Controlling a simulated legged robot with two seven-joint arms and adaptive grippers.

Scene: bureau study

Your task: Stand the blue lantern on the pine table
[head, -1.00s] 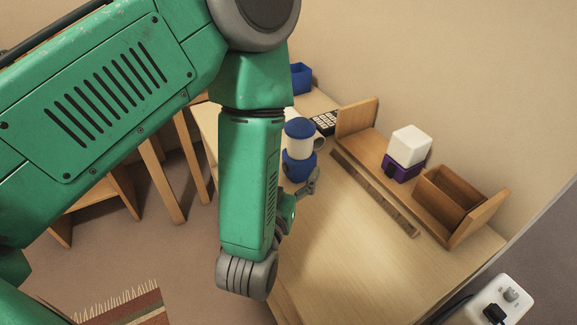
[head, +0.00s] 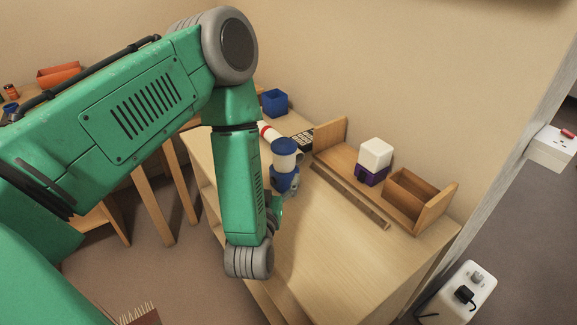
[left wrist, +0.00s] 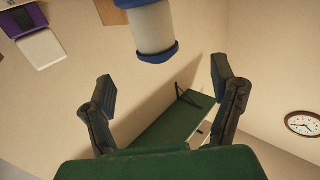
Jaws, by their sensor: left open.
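The blue lantern (head: 285,161) has a pale cylindrical body between a blue cap and a blue base. It stands upright on a light wooden desk top (head: 330,245). My left gripper (head: 283,200) is close to its base, partly hidden behind my own forearm. In the left wrist view the lantern (left wrist: 152,30) appears upside down at the top edge, its base cut off. There the open, empty fingers of my left gripper (left wrist: 163,75) are spread wide, with the lantern just beyond their tips. I cannot tell which surface is the pine table. My right gripper is out of view.
The desk's front area is clear. Another wooden table stands at left.

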